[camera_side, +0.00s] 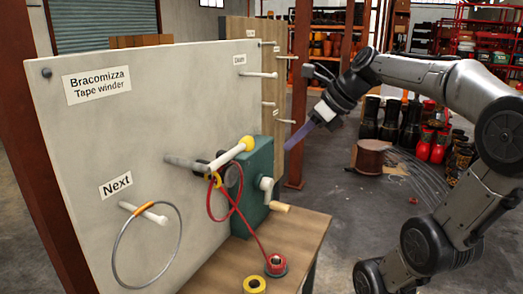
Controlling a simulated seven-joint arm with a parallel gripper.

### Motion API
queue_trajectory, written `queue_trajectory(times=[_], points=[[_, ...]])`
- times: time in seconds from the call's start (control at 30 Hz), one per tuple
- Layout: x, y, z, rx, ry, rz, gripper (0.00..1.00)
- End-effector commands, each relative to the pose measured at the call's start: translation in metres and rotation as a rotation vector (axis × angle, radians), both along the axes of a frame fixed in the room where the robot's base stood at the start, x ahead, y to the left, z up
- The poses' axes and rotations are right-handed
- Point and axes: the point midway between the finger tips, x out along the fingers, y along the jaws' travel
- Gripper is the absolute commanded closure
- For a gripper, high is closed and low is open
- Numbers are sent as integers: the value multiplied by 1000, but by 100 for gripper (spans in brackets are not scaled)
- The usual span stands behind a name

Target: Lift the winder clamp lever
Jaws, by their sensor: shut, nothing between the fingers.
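The tape winder is a green box (252,188) on a small wooden table against a pale panel. A white lever (228,156) with a yellow knob (247,143) slants up to the right in front of the box's upper part. It looks like the clamp lever. A yellow ring and dark rollers sit at its lower left end. My gripper (290,143) is shut and empty, with its bluish fingers pointing down and left. It is in the air to the right of the knob, apart from it in the picture.
A white crank (266,188) with a wooden handle sticks out from the box. A red cord runs from the rollers to a red spool (276,264) on the wooden table (225,262). A yellow roll (254,284) lies nearby. A wire hoop (118,262) hangs from a panel peg.

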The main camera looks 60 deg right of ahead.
Motion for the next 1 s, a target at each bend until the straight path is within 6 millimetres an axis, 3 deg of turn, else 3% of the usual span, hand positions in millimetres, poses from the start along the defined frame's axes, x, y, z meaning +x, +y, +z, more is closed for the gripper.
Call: queue_trajectory(times=[0.23, 0.67, 0.8, 1.0], points=[[12, 1, -15, 4, 4, 5, 100], [65, 0, -79, 3, 6, 5, 100], [76, -1, -58, -3, -2, 4, 100], [84, 0, -45, -1, 0, 2, 100]])
